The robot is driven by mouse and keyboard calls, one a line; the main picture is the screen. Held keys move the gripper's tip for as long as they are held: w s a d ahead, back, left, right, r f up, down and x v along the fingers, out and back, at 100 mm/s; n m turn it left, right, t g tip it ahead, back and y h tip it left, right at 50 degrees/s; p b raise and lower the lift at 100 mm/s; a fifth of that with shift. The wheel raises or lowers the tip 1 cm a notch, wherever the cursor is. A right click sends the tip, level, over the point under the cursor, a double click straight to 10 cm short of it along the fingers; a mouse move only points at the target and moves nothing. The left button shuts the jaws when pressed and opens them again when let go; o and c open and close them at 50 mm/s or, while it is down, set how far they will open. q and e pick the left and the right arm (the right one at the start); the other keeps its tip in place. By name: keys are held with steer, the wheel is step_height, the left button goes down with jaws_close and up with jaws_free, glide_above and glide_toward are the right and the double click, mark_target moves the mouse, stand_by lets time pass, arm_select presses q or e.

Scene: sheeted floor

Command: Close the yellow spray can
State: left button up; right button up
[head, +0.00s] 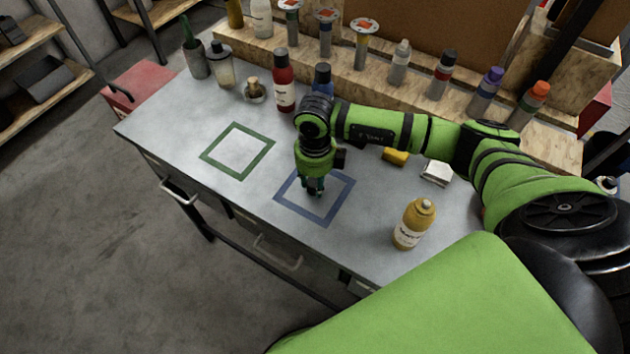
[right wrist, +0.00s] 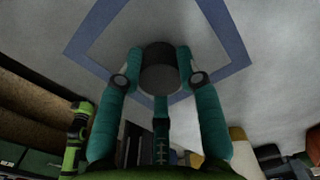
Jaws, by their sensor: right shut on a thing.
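The yellow spray can (head: 413,223) stands upright near the front right of the workbench, with a pale rounded top and no cap on it. My right gripper (head: 314,189) points down over the blue square outline (head: 331,217), left of the can and apart from it. In the right wrist view, its teal fingers are shut on a dark, short cylindrical cap (right wrist: 159,57), which is inside the blue outline. I cannot tell whether the cap touches the bench. In the head view the cap is mostly hidden by the fingers. My left gripper is not in view.
A green square outline (head: 238,172) on the bench is empty. A yellow block (head: 395,156) and white box (head: 437,172) lie behind the can. Several cans line the wooden shelf. The bench between gripper and can is clear.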

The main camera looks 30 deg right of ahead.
step_height(320, 180, up, 3)
steer(key=shift+w+r+b, duration=0.1)
steer(key=shift+w+b, duration=0.05)
steer(key=shift+b, duration=0.7)
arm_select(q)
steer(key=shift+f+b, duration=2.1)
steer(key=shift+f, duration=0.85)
arm_select(e)
steer(key=s+d+r, duration=0.6)
steer(key=d+r, duration=0.1)
steer(key=d, duration=0.3)
steer(key=shift+s+r, duration=0.15)
steer(key=shift+r, duration=0.15)
steer(key=shift+a, duration=0.1)
steer(key=n, duration=3.2)
glide_toward(315, 180)
steer(key=s+a+r, duration=0.2)
steer(key=s+a, duration=0.2)
steer(key=s, duration=0.1)
steer(key=shift+s+d, duration=0.1)
steer(key=shift+s, duration=0.1)
